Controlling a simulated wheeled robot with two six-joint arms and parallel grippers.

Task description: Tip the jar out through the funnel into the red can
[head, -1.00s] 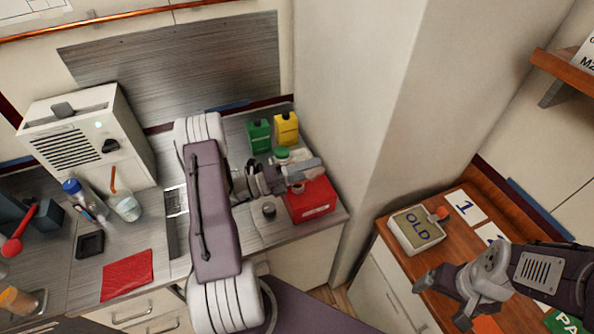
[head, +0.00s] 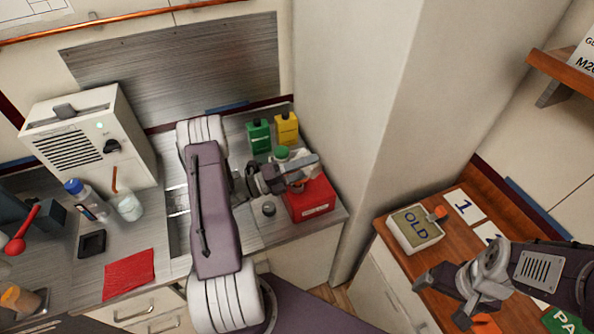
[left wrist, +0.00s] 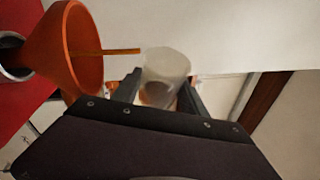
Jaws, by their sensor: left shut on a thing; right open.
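The red can (head: 308,206) stands at the right end of the metal counter, and its round opening (left wrist: 14,58) shows in the left wrist view. The orange funnel (left wrist: 68,50) sits at that opening with its wide mouth facing the jar; in the head view it is mostly hidden. My left gripper (head: 308,170) is shut on a clear jar (left wrist: 166,70) with brownish contents, tilted above the funnel. A thin orange-brown streak (left wrist: 122,52) runs from the jar's rim to the funnel mouth, like a stream. My right gripper (head: 443,300) is open and empty over the wooden desk.
Green (head: 259,136) and yellow (head: 286,129) bottles stand behind the can, with a green-lidded container (head: 282,153) in front of them. A small dark-topped item (head: 268,209) stands left of the can. A wall corner rises just right of the counter.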

